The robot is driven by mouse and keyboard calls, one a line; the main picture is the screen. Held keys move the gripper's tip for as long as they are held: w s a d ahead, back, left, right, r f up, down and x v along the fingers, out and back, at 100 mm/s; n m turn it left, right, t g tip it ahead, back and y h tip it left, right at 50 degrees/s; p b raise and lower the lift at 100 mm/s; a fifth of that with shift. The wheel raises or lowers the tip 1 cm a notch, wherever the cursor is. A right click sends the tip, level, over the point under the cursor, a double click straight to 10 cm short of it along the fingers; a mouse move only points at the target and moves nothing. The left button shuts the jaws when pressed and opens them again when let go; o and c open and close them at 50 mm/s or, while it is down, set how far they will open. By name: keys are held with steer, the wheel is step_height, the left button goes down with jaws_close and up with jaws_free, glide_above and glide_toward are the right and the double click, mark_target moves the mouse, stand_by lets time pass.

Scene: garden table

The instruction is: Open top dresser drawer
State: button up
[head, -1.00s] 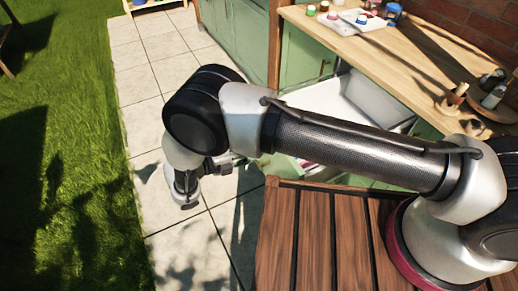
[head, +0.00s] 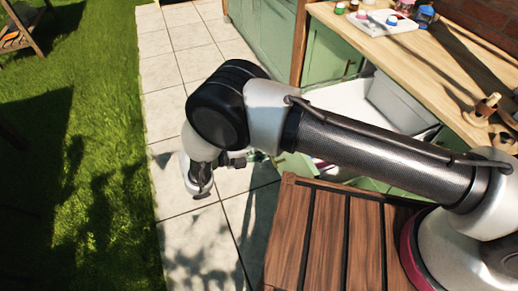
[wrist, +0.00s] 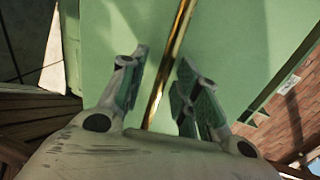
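The dresser is a green cabinet (head: 334,52) under a wooden top, in the upper right of the head view. A pulled-out drawer with a white inside (head: 345,98) shows behind my arm, which hides much of it. In the wrist view, a green front (wrist: 225,35) fills the middle, with a thin gold strip (wrist: 168,60) running across it. My gripper (wrist: 164,66) is open, with one finger on each side of the strip. I cannot tell whether the fingers touch it.
The wooden counter top (head: 425,50) holds a white tray (head: 385,22) with small jars, and wooden items at the right. A slatted wooden surface (head: 325,235) is in front. Stone paving (head: 190,235) and grass (head: 60,170) lie open to the left.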

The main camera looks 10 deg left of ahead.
steer(key=v, duration=1.1)
steer(key=shift+s+a, duration=0.25)
steer(key=shift+a, duration=0.05)
steer(key=shift+r, duration=0.1)
